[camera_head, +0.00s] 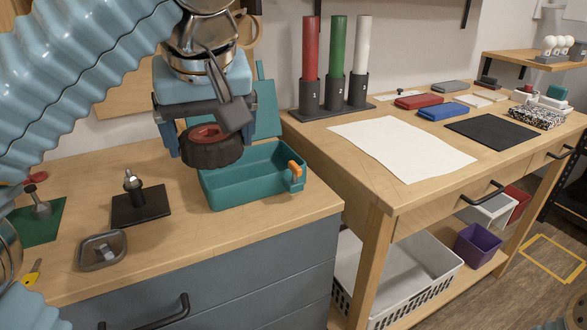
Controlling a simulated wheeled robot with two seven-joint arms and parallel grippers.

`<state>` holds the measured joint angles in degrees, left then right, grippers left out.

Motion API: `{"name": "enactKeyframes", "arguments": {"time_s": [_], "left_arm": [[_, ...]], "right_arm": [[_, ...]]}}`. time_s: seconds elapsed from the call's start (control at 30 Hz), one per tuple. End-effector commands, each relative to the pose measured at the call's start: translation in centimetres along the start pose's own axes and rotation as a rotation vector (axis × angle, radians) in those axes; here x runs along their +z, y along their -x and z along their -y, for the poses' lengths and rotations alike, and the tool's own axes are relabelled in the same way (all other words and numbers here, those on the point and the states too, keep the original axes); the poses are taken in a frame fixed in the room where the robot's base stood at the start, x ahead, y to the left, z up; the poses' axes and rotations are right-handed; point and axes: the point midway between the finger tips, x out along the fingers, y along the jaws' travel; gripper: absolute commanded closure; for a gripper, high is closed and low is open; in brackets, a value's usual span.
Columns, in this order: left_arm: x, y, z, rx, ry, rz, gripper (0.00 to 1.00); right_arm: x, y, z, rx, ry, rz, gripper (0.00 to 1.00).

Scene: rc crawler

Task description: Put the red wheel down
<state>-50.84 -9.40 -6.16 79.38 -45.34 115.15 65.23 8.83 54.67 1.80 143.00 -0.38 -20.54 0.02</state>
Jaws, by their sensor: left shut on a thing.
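My left gripper (207,128) reaches in from the upper left and is shut on the red wheel (212,154), a black tyre with a red hub. The wheel lies roughly flat in the jaws, above the worktop, in front of the back left part of the teal open box (245,197). The gripper hides part of the wheel and of the box. My right gripper is not in view.
A black plate with an upright metal-topped post (140,212) stands left of the box. A small grey tray (101,251) and a green plate (38,222) are further left. The worktop (190,235) before the box is clear. A second table with a white sheet (403,147) stands right.

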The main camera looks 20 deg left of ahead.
Motion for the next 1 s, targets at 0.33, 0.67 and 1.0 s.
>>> {"name": "enactKeyframes", "arguments": {"time_s": [0.33,0.67,1.0], "left_arm": [[-1.8,-4.2,-2.2,-0.003,0.004,-0.003,0.43],[-5.8,-10.0,-5.5,-0.006,-0.001,-0.001,0.43],[-6.4,-13.4,-6.7,-0.004,0.000,-0.001,0.43]], "right_arm": [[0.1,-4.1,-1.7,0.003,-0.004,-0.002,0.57],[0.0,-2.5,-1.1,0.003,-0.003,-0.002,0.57],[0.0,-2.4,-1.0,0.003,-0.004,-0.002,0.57]]}}
